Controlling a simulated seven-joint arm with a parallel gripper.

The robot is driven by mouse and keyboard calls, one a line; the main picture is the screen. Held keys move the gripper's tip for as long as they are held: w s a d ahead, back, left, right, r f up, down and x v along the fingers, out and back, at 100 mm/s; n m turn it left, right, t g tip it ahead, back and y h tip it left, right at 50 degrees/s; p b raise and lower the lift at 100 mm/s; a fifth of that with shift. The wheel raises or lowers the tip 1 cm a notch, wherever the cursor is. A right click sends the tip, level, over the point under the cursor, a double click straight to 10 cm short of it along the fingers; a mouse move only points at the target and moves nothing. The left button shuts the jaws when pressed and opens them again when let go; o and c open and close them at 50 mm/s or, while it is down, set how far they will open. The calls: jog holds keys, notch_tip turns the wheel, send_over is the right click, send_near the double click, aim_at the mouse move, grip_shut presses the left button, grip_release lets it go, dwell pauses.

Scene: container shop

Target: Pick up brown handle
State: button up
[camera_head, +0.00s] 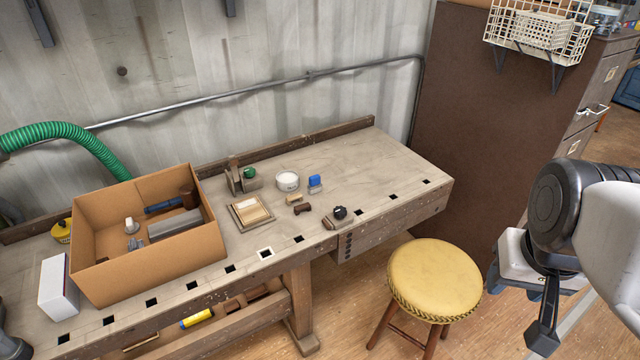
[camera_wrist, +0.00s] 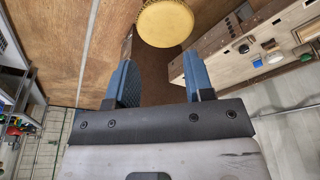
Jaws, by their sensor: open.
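A small dark brown piece (camera_head: 302,209), which looks like the brown handle, lies on the workbench (camera_head: 385,170) near its front edge, right of a wooden tray. It is too small to pick out surely in the wrist view. My gripper (camera_head: 543,338) is at the lower right in the head view, right of the stool and well away from the bench. In the wrist view my gripper (camera_wrist: 163,78) has its two blue fingers apart with nothing between them.
Near the brown piece are a tan block (camera_head: 294,198), a white tub (camera_head: 288,181), a blue-topped item (camera_head: 315,184) and a dark-knobbed tool (camera_head: 339,213). A cardboard box (camera_head: 150,270) stands on the left. A yellow stool (camera_head: 435,278) stands before the bench, whose right end is clear.

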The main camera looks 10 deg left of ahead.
jog(key=shift+o, duration=0.5)
jog(key=w+a+f+n+h, duration=0.1)
jog(key=w+a+n, duration=0.35)
jog(key=w, duration=0.45)
jog(key=w+a+f+n, duration=0.1)
jog(key=w+a+n, duration=0.4)
jog(key=w, duration=0.4)
jog(key=w+a+f+n+h, duration=0.1)
jog(key=w+a+f+n, duration=0.15)
jog(key=w+a, duration=0.55)
jog(key=w+a+f+n, duration=0.4)
jog(key=a+f, duration=0.3)
jog(key=a, duration=0.3)
jog(key=w+a+f+n+h, duration=0.1)
jog(key=w+a+f+n, duration=0.4)
jog(key=a, duration=0.5)
jog(key=w+a+f+n, duration=0.5)
jog(key=a+f, duration=0.3)
jog(key=a, duration=0.2)
jog(key=shift+f, duration=0.4)
